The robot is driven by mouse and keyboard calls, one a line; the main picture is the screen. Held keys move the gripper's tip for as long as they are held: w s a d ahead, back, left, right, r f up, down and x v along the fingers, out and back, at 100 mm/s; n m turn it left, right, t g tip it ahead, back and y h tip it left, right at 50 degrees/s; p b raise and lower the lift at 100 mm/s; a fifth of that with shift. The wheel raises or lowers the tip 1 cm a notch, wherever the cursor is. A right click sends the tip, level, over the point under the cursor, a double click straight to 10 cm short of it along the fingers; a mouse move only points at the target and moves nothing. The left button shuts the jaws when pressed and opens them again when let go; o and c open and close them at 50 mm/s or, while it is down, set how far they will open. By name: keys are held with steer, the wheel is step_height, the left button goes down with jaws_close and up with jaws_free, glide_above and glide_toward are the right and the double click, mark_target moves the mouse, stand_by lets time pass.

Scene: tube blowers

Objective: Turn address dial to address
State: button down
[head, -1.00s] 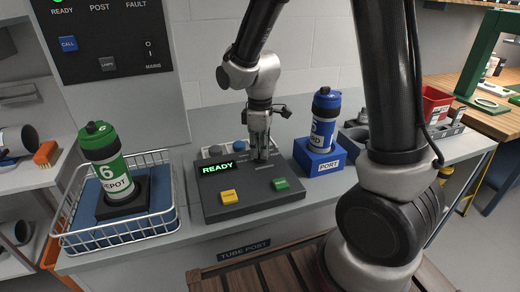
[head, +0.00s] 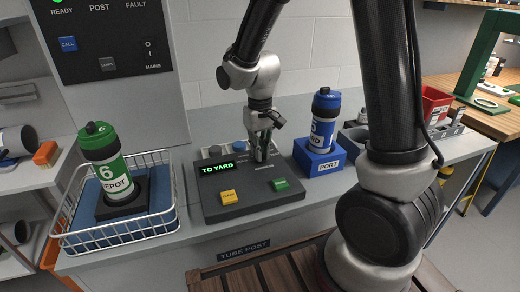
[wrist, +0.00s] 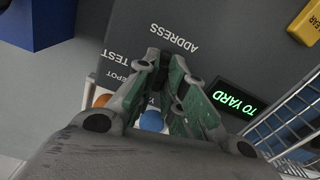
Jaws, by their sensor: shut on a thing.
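The dark control box (head: 210,212) stands on the grey counter, and its green display (head: 222,168) reads "TO YARD". The display also shows in the wrist view (wrist: 239,100). My gripper (head: 262,150) points down over the back right part of the box. In the wrist view my gripper (wrist: 168,62) is shut on the address dial, just beside the printed word "ADDRESS". The dial itself is mostly hidden between the fingers. The label "DEPOT" shows partly beside the fingers.
A green canister (head: 105,160) marked 6 stands in a wire basket (head: 165,232) at left. A blue canister (head: 322,125) stands in the blue port block (head: 318,160) right of the box. Yellow (head: 229,197) and green (head: 280,185) buttons sit on the box's front.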

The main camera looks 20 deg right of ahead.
steer(key=shift+m, duration=0.8)
steer(key=c, duration=1.5)
jaws_free()
steer(key=shift+r, duration=0.1)
step_height(320, 180, up, 12)
